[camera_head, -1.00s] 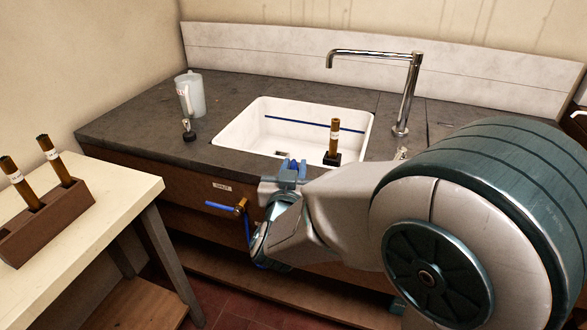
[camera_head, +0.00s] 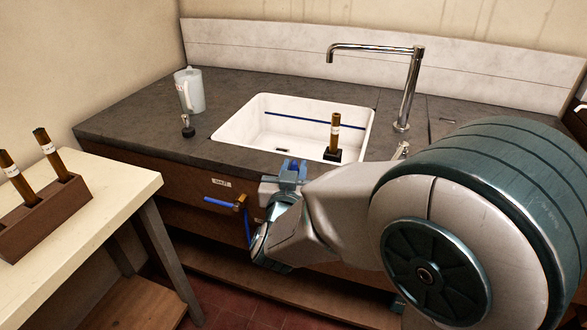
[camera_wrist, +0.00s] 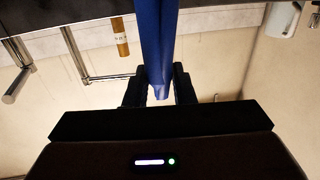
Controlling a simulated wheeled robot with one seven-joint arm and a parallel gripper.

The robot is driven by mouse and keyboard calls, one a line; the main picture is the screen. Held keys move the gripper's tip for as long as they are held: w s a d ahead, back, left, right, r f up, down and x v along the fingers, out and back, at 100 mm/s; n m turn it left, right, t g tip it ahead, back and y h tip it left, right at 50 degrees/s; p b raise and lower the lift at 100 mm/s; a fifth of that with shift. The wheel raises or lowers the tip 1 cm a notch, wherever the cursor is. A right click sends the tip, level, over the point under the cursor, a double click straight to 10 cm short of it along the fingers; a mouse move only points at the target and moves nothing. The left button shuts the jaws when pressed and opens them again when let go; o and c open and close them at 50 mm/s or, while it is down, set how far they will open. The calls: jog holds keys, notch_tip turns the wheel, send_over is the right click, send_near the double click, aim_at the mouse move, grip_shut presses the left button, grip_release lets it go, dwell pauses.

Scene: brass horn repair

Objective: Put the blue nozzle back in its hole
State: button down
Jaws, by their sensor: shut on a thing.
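My gripper (camera_head: 290,173) is in front of the sink's front edge. It is shut on a blue piece, which looks like the blue nozzle (camera_wrist: 153,40). In the wrist view my gripper's dark fingers (camera_wrist: 160,90) stand on both sides of this long blue piece, which runs up out of the picture. In the head view only a little of the blue shows between the fingers. I cannot make out the nozzle's hole in either view.
A white sink (camera_head: 240,122) is set in the dark counter (camera_head: 130,117). A labelled brown tube (camera_head: 335,128) stands there in a black base. A chrome tap (camera_head: 408,95) rises behind. A brass valve (camera_head: 239,202) with blue parts juts from the cabinet. A rack (camera_head: 50,218) holds brown tubes.

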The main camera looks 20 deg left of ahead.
jog(key=shift+f+b, duration=1.85)
jog(key=shift+f, duration=0.3)
jog(key=c, duration=1.1)
grip_release()
jog(key=shift+r, duration=0.1)
jog(key=shift+c, duration=0.2)
jog(key=shift+s, duration=0.1)
jog(key=s+d, duration=0.1)
jog(key=s, duration=1.2)
jog(key=shift+s+d, duration=0.25)
jog(key=shift+d, duration=0.05)
